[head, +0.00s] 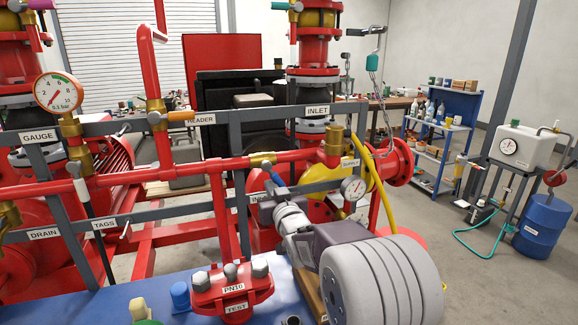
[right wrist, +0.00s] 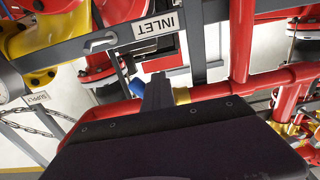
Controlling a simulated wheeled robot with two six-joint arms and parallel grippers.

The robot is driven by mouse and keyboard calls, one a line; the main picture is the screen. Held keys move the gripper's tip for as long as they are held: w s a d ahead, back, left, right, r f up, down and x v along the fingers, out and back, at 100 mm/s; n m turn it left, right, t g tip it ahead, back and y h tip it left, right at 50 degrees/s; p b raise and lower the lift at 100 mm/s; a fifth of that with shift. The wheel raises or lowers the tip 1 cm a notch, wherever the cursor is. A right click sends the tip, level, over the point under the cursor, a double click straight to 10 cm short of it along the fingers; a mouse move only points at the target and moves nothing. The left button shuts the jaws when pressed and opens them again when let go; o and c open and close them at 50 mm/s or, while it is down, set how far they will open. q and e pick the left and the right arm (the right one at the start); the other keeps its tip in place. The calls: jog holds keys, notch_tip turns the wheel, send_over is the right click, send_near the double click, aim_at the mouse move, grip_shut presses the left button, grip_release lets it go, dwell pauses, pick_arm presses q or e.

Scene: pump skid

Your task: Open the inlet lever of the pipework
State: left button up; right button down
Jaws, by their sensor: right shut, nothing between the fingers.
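The inlet lever has a blue grip (head: 274,176) and slants down and right from a brass valve (head: 262,160) on the red horizontal pipe. The blue grip (right wrist: 137,86) also shows in the right wrist view, beside the fingers, partly hidden. My right gripper (head: 267,207) is shut and empty, just below the lever in the head view; whether it touches the lever I cannot tell. In the right wrist view the closed fingers (right wrist: 158,92) point toward the pipe. My left gripper is not in view.
Grey rails (head: 180,213) cross in front of the pipework. A yellow hose (head: 379,190) and a small gauge (head: 353,187) are right of the lever. Open floor lies at the right.

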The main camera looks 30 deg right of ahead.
jog(key=d, duration=0.1)
jog(key=d+r, duration=0.1)
jog(key=p, duration=0.1)
jog(key=shift+s+d+r, duration=0.15)
jog(key=shift+s+d, duration=0.15)
jog(key=shift+d, duration=0.1)
jog(key=d+r+p, duration=0.1)
send_near(281, 181)
jog(key=shift+d+r, duration=0.5)
jog(key=shift+d, duration=0.4)
jog(key=shift+w, duration=0.2)
jog(key=shift+f, duration=0.1)
